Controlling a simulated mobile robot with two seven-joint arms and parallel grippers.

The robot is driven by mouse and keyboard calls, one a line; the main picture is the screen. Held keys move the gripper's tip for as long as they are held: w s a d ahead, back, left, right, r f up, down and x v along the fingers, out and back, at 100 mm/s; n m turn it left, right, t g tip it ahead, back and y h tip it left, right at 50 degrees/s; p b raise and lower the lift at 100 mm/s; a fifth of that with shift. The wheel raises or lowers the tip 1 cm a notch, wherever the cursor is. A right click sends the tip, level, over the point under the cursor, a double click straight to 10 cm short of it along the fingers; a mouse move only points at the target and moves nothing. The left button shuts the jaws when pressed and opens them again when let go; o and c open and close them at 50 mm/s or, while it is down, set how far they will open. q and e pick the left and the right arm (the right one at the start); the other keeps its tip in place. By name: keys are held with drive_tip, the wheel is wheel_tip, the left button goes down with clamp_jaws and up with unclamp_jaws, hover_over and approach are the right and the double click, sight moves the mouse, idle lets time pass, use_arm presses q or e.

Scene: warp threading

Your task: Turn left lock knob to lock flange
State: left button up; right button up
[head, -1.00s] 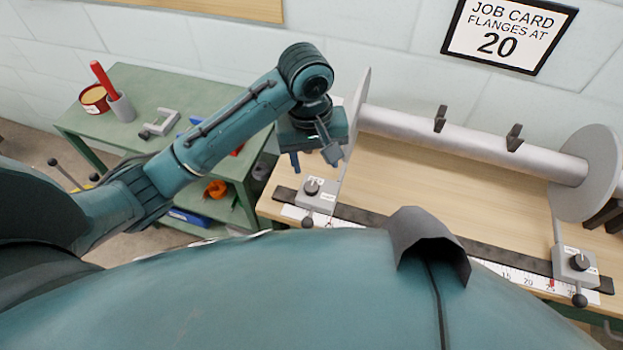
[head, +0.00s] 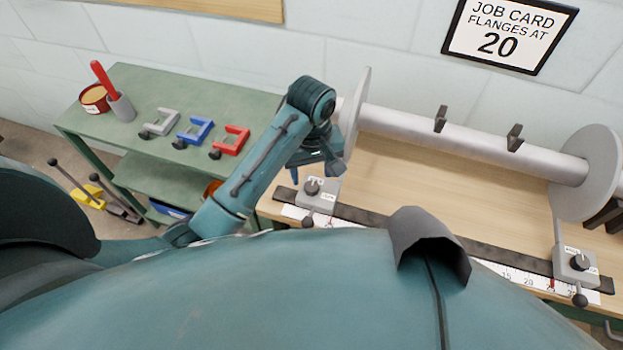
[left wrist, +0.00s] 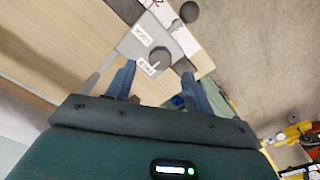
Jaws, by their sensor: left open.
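The left lock knob (head: 312,186) is a dark round knob on a grey block (head: 318,198) at the foot of the left flange (head: 357,100). In the left wrist view the knob (left wrist: 160,57) stands close to two white labels on the block. I cannot tell which label it points to. My left gripper (head: 315,172) is open and comes down over the block from behind. In the left wrist view its two blue fingertips (left wrist: 158,68) lie either side of the knob, apart from it as far as I can see. My right gripper is not in view.
A silver beam (head: 470,138) runs to the right flange (head: 588,172), which has its own knob (head: 579,262). A black rail and white ruler (head: 515,275) run along the bench front. A green table (head: 150,95) at left holds grey, blue and red clamps. A job card (head: 508,32) reads 20.

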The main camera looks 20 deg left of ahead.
use_arm(q)
drive_tip(key=shift+f, duration=2.05)
drive_tip(key=shift+c, duration=0.3)
drive_tip(key=c, duration=0.9)
